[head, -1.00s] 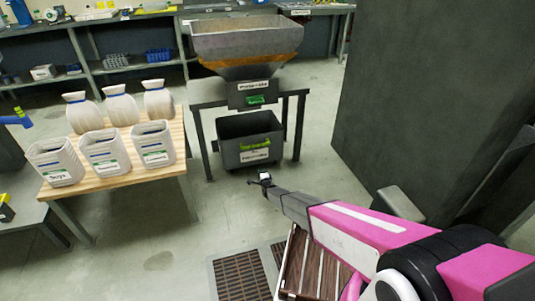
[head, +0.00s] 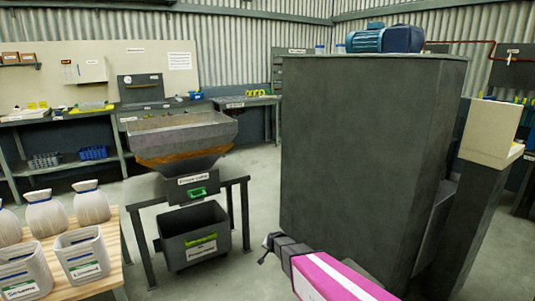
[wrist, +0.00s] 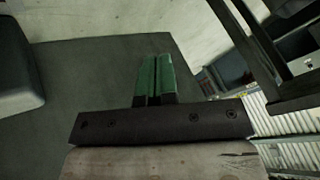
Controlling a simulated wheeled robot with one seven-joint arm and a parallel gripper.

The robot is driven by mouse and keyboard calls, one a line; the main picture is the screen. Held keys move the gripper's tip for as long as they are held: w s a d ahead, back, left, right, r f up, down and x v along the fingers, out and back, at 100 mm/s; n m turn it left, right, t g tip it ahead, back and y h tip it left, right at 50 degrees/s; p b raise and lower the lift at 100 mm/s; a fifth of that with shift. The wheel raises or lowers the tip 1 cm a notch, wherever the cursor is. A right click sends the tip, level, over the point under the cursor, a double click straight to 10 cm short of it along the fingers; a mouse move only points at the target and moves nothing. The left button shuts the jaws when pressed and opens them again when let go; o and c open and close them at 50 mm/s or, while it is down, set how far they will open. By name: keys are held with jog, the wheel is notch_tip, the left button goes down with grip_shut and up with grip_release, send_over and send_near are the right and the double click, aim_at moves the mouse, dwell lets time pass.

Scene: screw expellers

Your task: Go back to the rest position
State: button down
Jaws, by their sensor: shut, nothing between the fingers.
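My gripper (head: 268,242) shows small and dark at the end of my pink arm, low in the middle of the head view. It is in front of the large dark grey cabinet-like block and to the right of the hopper stand. In the wrist view its two green fingers (wrist: 156,62) lie side by side, shut with nothing between them. The rest of my arm runs off the bottom edge of the head view.
A metal hopper (head: 182,135) on a dark stand has a grey bin (head: 195,235) under it. The tall dark block (head: 370,150) fills the centre right. A wooden table (head: 112,262) with sacks and white containers stands left.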

jog(key=s+d+r+n+g, duration=0.1)
jog(key=s+d+r+g, duration=0.1)
jog(key=s+d+r, duration=0.3)
jog(key=s+d+r+n+g+h, duration=0.1)
jog(key=s+d+r, duration=0.5)
jog(key=s, duration=0.6)
jog(key=s+d+r+n+g, duration=0.3)
jog(key=s+d+r+g, duration=0.1)
jog(key=s, duration=0.5)
jog(key=shift+s+d+r+h, duration=0.25)
jog(key=shift+d+r, duration=0.45)
jog(key=shift+d, duration=0.4)
